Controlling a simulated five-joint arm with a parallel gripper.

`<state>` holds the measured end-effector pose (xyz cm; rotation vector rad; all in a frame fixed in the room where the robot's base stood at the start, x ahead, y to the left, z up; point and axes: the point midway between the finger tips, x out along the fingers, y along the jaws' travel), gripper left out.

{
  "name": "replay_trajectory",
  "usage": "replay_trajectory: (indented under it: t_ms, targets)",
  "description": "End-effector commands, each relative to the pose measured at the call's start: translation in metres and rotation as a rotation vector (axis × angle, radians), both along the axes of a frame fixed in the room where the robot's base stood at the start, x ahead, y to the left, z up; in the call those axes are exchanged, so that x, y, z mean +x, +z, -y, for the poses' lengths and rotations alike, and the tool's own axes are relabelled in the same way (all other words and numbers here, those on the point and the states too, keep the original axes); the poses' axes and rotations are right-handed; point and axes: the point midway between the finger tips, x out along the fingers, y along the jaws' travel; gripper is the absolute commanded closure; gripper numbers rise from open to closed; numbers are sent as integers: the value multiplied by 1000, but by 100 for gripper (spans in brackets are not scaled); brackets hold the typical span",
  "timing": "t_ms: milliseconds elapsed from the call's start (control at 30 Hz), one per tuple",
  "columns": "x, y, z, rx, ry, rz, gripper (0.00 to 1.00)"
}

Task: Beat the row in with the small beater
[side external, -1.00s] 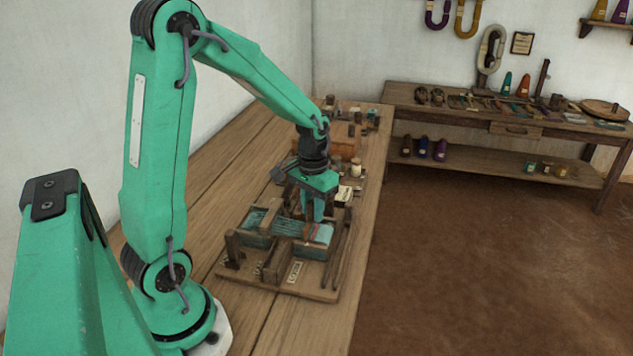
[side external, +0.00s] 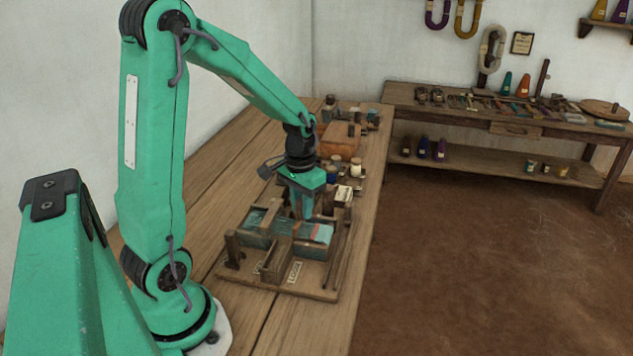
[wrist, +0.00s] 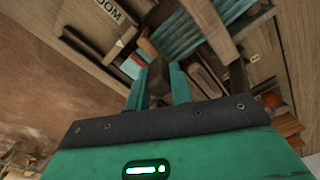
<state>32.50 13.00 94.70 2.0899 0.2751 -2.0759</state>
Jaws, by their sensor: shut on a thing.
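My gripper (side external: 303,207) is over the small loom (side external: 312,289) on the bench. In the wrist view my gripper (wrist: 158,86) has its two teal fingers on either side of a brown wooden piece (wrist: 158,73), which appears to be the small beater's handle. The beater's lower end is hard to make out. The teal threads (wrist: 183,32) show in the wrist view beyond the fingers, beside a wooden bar. In the side view a light teal woven part (side external: 313,233) lies at the loom's right. Whether the beater touches the row cannot be told.
Behind the loom stand pale-topped jars (side external: 355,167) and an orange-brown block (side external: 340,138). Upright wooden posts (side external: 233,248) rise from the loom's frame. The bench (side external: 190,200) is bare to the loom's left. A side table (side external: 500,118) with tools stands at the back right.

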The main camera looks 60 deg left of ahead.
Motion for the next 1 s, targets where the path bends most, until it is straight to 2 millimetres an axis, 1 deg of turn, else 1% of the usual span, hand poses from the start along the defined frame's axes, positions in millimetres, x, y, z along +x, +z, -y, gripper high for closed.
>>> replay_trajectory:
  t_ms: [33,500,800,833,900,933,1000]
  targets:
    - [-5,0,-2,-3,2,-7,92]
    - [-28,-2,-22,-7,3,-15,92]
    - [-37,-2,-29,-9,1,-16,92]
    - [-37,-2,-29,-9,1,-16,72]
    - [-36,-2,-29,-7,1,-15,58]
    - [-36,-2,-29,-7,1,-14,55]
    - [-35,-2,-30,-5,1,-12,55]
